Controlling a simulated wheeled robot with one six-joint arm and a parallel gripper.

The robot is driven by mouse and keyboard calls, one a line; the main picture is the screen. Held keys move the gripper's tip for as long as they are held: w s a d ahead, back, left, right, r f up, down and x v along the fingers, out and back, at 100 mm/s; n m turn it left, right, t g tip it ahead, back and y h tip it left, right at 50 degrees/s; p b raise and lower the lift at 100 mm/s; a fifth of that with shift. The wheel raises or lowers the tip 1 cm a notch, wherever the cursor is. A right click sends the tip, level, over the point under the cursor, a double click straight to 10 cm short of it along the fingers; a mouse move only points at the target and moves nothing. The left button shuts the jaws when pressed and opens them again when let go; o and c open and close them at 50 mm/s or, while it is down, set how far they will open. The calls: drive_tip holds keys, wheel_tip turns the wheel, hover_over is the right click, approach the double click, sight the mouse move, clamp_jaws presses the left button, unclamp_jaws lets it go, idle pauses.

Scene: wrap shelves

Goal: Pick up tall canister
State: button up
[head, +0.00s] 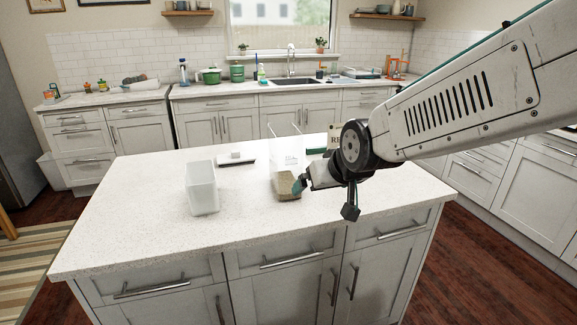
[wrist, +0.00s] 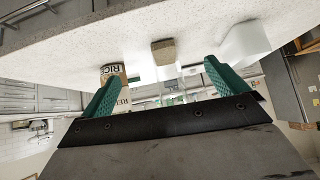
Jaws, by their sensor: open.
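I cannot tell for sure which thing is the tall canister. A clear, tall container (head: 285,152) stands on the island behind a brown block (head: 287,187). My gripper (head: 299,184) is beside the brown block in the head view. In the upside-down wrist view my gripper (wrist: 162,72) has its two green fingers wide apart, with nothing held between them. The brown block (wrist: 163,52) shows beyond the gap.
A whitish translucent bin (head: 202,187) stands on the white island top (head: 130,220), left of the block. A dark-edged flat item (head: 236,158) lies behind it. The island's front left is clear. A back counter holds green pots (head: 210,76) and a sink.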

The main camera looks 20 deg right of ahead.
sight(291, 156)
drive_tip(key=w+t, duration=0.2)
drive_tip(key=w, duration=0.3)
drive_tip(key=w+f+t, duration=0.1)
drive_tip(key=w+t, duration=0.2)
drive_tip(key=w, duration=0.2)
drive_tip(key=w+a+f+t, duration=0.1)
drive_tip(key=w+t, duration=0.1)
drive_tip(key=w, duration=0.3)
drive_tip(key=shift+w+a+t+h, duration=0.1)
drive_tip(key=shift+w+t+h, duration=0.2)
drive_tip(key=shift+h, duration=0.1)
drive_tip(key=shift+w+t, duration=0.7)
drive_tip(key=shift+t, duration=0.2)
drive_tip(key=shift+m, duration=0.3)
drive_tip(key=w, duration=0.7)
drive_tip(key=shift+w+r, duration=0.1)
drive_tip(key=shift+w, duration=0.25)
drive_tip(key=c, duration=1.8)
